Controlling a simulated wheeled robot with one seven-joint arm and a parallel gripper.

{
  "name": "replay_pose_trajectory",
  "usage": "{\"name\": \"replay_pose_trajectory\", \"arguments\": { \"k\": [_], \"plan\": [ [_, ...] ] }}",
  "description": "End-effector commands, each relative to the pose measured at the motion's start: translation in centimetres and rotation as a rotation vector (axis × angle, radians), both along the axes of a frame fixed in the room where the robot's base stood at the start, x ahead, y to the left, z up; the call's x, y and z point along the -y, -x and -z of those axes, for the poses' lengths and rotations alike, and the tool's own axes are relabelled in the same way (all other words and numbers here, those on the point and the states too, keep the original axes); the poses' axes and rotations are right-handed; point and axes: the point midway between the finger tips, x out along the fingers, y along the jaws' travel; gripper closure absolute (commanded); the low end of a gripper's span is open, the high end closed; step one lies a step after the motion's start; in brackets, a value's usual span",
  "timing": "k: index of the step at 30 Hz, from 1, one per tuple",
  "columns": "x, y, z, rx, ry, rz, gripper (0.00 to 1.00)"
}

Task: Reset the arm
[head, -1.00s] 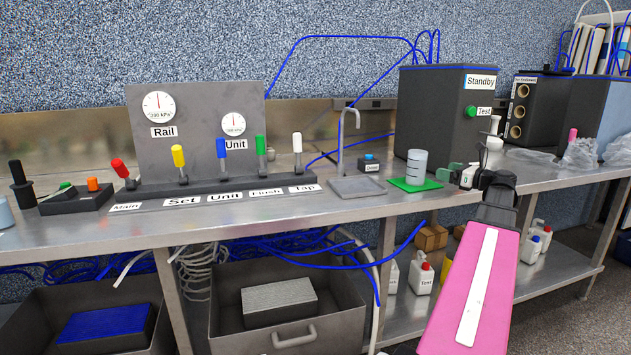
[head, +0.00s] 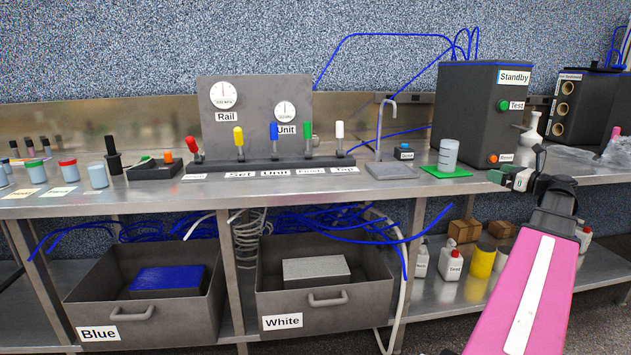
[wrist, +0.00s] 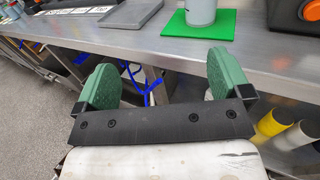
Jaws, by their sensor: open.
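My pink arm (head: 520,290) reaches up from the lower right in the head view. My gripper (head: 512,179) is near the bench's front edge, right of the green mat (head: 462,175). In the wrist view my gripper (wrist: 160,80) shows two green fingers spread wide with nothing between them. The bench's front edge (wrist: 150,50) runs behind the fingers, and the space between them shows blue tubing below the bench.
The steel bench (head: 330,186) carries a panel (head: 255,105) with gauges and coloured levers, a tap (head: 382,130) and a dark Standby box (head: 478,110). Below are the Blue drawer (head: 145,310), the White drawer (head: 325,300), bottles and yellow containers (head: 480,260). Blue tubing hangs under the bench.

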Motion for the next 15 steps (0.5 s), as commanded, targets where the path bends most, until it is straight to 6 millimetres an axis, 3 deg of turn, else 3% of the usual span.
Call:
{"name": "replay_pose_trajectory", "arguments": {
  "k": [8, 15],
  "plan": [
    [-3.0, -1.1, 3.0, -0.020, 0.107, -0.029, 0.04],
    [-6.9, -2.1, 7.0, -0.039, 0.259, -0.081, 0.04]
  ]
}}
